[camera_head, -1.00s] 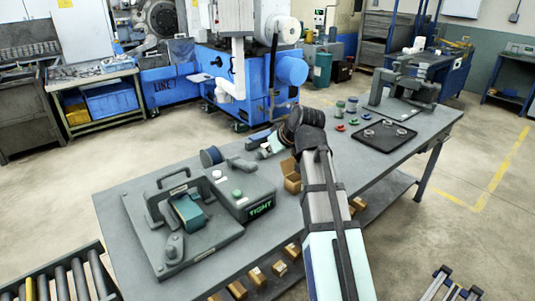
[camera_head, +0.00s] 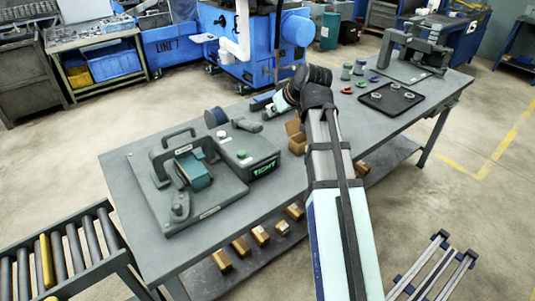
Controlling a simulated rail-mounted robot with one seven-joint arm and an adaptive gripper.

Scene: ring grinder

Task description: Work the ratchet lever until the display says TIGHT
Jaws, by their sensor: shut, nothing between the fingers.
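The grey ratchet fixture (camera_head: 216,198) lies flat on the near left of the bench, with a raised handle frame (camera_head: 172,140) and a teal block (camera_head: 193,173) inside it. A short grey lever-like part (camera_head: 181,208) stands at its front corner; I cannot tell whether this is the ratchet lever. The control box beside it has a green button, and its display (camera_head: 265,168) reads TIGHT in green.
A brown open box (camera_head: 296,137) stands right of the control box. A black tray with rings (camera_head: 408,98) and a grey press (camera_head: 412,50) are farther right. A roller conveyor (camera_head: 70,250) is at lower left. The bench's front strip is clear.

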